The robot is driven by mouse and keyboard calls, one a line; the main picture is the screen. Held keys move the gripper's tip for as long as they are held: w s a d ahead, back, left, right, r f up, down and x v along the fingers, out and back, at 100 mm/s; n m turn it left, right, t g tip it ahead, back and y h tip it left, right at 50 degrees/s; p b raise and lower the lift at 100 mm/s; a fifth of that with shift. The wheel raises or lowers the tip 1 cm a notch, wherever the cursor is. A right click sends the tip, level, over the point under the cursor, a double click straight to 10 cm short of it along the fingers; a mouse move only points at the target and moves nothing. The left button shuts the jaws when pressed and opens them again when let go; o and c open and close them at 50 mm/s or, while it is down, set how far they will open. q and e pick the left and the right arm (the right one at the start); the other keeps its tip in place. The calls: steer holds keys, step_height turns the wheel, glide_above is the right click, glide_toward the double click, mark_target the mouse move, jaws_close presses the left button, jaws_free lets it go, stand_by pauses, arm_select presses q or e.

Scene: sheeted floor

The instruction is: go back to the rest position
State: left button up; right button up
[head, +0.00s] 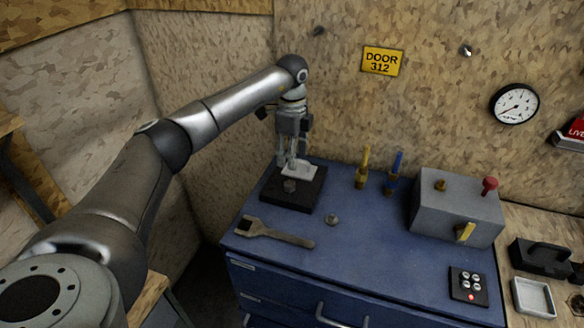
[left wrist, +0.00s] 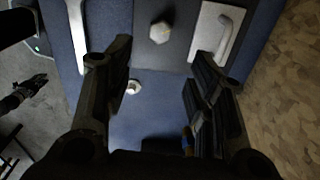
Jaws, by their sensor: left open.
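My left gripper (head: 288,160) points down over the dark square plate (head: 307,192) at the back left of the blue cabinet. In the left wrist view its two fingers (left wrist: 162,65) stand wide apart with nothing between them. Below and beyond the fingertips, a grey hex nut (head: 290,186) sits on the dark plate, along with a pale plate with a handle (head: 300,169). Whether a fingertip touches the pale plate I cannot tell. A dark claw-like shape (left wrist: 28,92), seemingly my right gripper, hangs over the floor in the left wrist view; its jaws are too small to judge.
On the blue cabinet top (head: 370,245) lie a wrench (head: 275,234) and a small nut (head: 332,219). Yellow (head: 362,170) and blue (head: 394,175) tools stand at the back. A grey box (head: 457,208) and button panel (head: 469,286) are at right. The wall is close behind my gripper.

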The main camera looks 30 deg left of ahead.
arm_select(q)
steer(key=shift+r, duration=0.85)
